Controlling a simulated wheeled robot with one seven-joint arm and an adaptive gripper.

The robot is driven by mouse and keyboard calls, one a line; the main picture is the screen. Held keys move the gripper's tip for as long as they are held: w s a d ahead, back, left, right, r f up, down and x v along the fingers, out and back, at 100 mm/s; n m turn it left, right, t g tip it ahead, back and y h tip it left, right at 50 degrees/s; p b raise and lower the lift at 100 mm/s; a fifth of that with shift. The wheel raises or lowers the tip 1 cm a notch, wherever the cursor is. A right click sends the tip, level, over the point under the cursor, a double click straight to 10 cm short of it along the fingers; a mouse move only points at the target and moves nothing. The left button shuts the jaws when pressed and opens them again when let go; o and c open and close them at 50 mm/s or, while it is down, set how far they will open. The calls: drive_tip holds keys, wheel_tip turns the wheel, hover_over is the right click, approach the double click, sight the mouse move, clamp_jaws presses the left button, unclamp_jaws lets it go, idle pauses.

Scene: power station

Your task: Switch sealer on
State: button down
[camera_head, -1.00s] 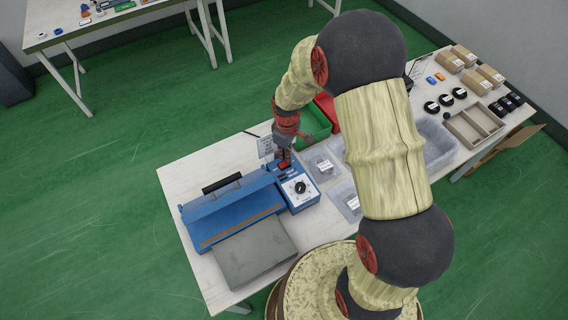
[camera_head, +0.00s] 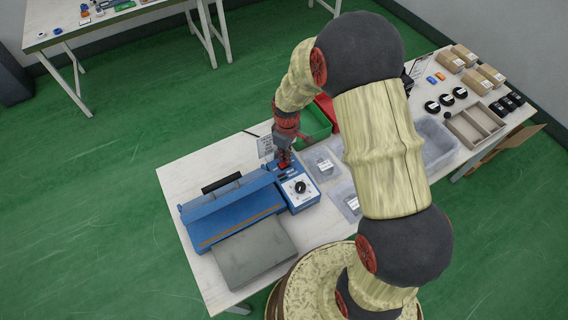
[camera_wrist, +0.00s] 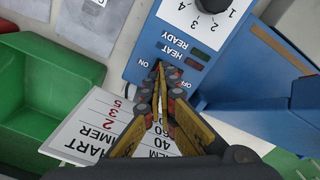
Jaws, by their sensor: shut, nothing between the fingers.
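The blue sealer (camera_head: 232,212) stands on the white table, with a black handle on its lid and a control panel at its right end. In the wrist view its blue panel (camera_wrist: 180,42) shows a dial (camera_wrist: 212,5), HEAT and READY marks, and ON and OFF labels. My gripper (camera_wrist: 159,72) is shut and empty, with its tips at the panel between ON and OFF. The tips largely hide the power switch, so its position and any contact are unclear. In the head view my gripper (camera_head: 284,155) is above the panel's back end.
A chart card (camera_wrist: 95,130) stands close behind the panel, beneath my fingers in the wrist view. A green bin (camera_wrist: 35,90) and clear trays (camera_head: 322,163) are beside the sealer. A grey plate (camera_head: 255,255) lies in front. Boxes and dark parts fill the far right.

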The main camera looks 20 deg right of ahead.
drive_tip(key=shift+f+b, duration=0.35)
drive_tip(key=shift+f, duration=0.3)
drive_tip(key=shift+r, duration=0.1)
idle(0.3)
drive_tip(key=shift+r+p, duration=2.45)
drive_tip(key=shift+r, duration=1.05)
